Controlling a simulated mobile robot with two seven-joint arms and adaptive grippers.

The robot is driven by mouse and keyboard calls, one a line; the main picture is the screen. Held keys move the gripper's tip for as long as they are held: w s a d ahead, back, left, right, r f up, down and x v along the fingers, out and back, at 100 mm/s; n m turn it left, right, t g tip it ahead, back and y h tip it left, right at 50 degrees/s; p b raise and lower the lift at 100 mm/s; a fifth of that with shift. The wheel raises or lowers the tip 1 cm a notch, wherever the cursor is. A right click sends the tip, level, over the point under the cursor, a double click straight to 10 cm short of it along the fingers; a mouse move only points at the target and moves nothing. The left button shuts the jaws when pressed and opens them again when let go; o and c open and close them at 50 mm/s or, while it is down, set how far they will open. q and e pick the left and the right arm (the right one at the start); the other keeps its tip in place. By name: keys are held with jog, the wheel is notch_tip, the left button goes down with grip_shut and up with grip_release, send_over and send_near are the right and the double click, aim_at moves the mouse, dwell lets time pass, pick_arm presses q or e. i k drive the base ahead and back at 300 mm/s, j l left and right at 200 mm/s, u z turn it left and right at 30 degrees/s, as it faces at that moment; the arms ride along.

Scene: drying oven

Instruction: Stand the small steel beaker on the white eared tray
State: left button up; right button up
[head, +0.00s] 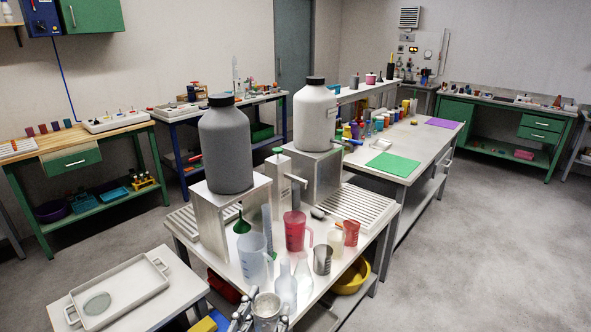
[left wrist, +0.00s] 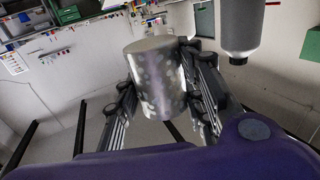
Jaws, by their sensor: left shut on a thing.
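A steel beaker (head: 267,307) is in my left gripper (head: 262,322) at the bottom edge of the head view, in front of the bench. In the left wrist view the same beaker (left wrist: 157,80) sits between the two fingers of the left gripper (left wrist: 160,100), which are shut on its sides. The white eared tray (head: 137,298) lies on a small pale table at the lower left, left of the gripper. A round, pale, see-through dish (head: 97,303) lies in the tray's near left part. My right gripper is not in view.
On the bench beside the gripper stand glass flasks (head: 285,284), a clear jug (head: 252,258), a red jug (head: 296,231) and another steel beaker (head: 322,259). Two large bottles (head: 226,145) stand on metal stands behind. The tray's right part is bare.

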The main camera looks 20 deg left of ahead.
aim_at(138, 282)
jog(key=i+u, duration=0.2)
jog(key=u, duration=0.25)
jog(key=i+u, duration=0.25)
jog(key=u, duration=0.2)
jog(key=i+u, duration=0.2)
jog(key=u, duration=0.25)
jog(key=i+l+u, duration=0.15)
jog(key=i+u, duration=0.15)
